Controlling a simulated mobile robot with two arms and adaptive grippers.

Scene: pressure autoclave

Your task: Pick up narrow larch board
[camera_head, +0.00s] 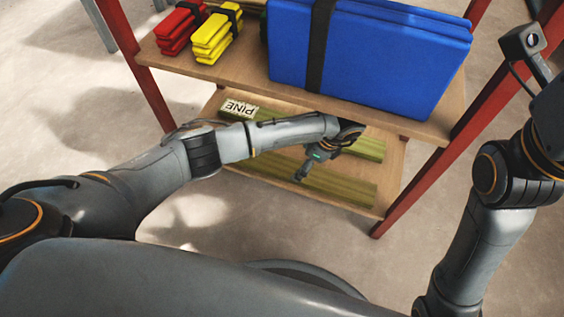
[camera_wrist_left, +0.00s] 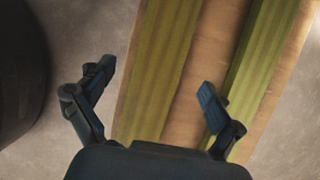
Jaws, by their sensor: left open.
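Two greenish-yellow boards lie on the lower shelf. The front board (camera_head: 345,188) shows partly below my left arm, and the back board (camera_head: 368,148) is partly covered by my arm. I cannot tell which one is the narrow larch board. My left gripper (camera_head: 303,172) reaches down over the lower shelf near the front board. In the left wrist view my left gripper (camera_wrist_left: 158,85) is open and empty, its fingers on either side of the left board (camera_wrist_left: 165,65) in the picture. The right board (camera_wrist_left: 262,70) lies beyond the right finger.
The upper shelf (camera_head: 240,65) overhangs and carries large blue packs (camera_head: 375,60), yellow packs (camera_head: 215,38) and red packs (camera_head: 178,28). Red posts (camera_head: 400,195) stand at the shelf corners.

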